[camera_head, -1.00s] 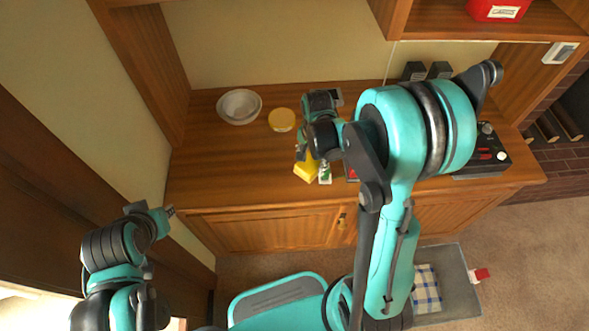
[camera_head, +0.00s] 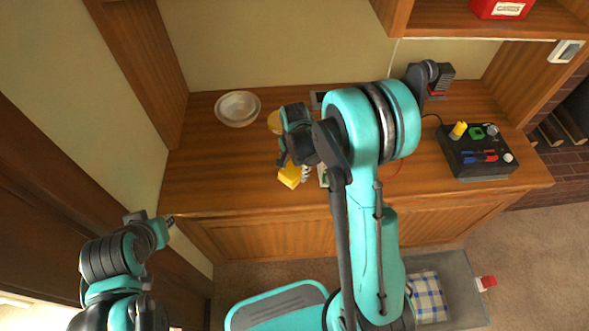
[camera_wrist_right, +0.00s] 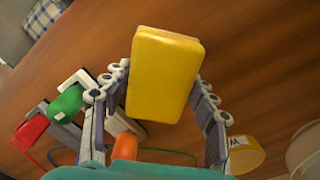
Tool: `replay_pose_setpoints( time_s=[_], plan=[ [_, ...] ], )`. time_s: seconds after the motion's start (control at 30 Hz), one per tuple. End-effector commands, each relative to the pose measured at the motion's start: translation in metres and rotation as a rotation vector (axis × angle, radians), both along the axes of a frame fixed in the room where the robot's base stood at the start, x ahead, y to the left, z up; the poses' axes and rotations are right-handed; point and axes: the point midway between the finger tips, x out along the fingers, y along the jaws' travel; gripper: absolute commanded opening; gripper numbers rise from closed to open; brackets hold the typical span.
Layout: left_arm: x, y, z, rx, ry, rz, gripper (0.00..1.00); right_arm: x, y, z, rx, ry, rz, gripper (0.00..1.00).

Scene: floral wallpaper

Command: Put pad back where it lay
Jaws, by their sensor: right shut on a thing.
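The yellow pad (camera_head: 290,176) is a small block with rounded edges, held over the front middle of the wooden counter (camera_head: 210,185). In the right wrist view the pad (camera_wrist_right: 165,75) fills the space between my two fingers. My right gripper (camera_head: 293,167) is shut on it; in the wrist view a finger (camera_wrist_right: 160,90) shows on each side. I cannot tell whether the pad touches the counter. My left gripper (camera_head: 169,220) is empty near the counter's front left corner, its jaw opening too small to tell.
A white bowl (camera_head: 238,108) and a round yellow-topped container (camera_head: 274,122) stand behind. A black control box (camera_head: 478,165) is at right. Red (camera_wrist_right: 29,132), green (camera_wrist_right: 66,103) and orange (camera_wrist_right: 125,147) pieces lie near the gripper. The counter's left side is clear. A grey bin (camera_head: 462,275) stands below.

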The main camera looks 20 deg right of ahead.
Motion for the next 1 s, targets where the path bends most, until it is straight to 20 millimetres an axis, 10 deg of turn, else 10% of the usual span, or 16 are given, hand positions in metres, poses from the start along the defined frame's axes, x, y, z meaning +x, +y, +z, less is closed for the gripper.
replay_pose_setpoints(
  time_s=[0.1, 0.13, 0.2, 0.6, 1.0],
  plan=[
    [0.0, 0.0, -0.005, 0.0, 0.0, 0.0, 0.18, 0.0, 0.0, -0.005, 0.0, 0.0, 0.0, 0.27],
    [0.0, 0.0, -0.003, 0.0, 0.0, 0.0, 0.18, 0.0, 0.0, -0.003, 0.0, 0.0, 0.0, 0.66],
    [0.0, 0.0, -0.003, 0.0, 0.0, 0.0, 0.18, 0.0, 0.0, -0.003, 0.0, 0.0, 0.0, 0.79],
    [0.0, 0.0, 0.003, 0.0, 0.0, 0.0, 0.18, 0.0, 0.0, 0.004, 0.0, 0.0, 0.0, 0.79],
    [0.0, 0.0, 0.035, 0.0, 0.0, 0.0, 0.18, 0.0, 0.0, 0.088, 0.0, 0.0, 0.0, 0.79]
  ],
)
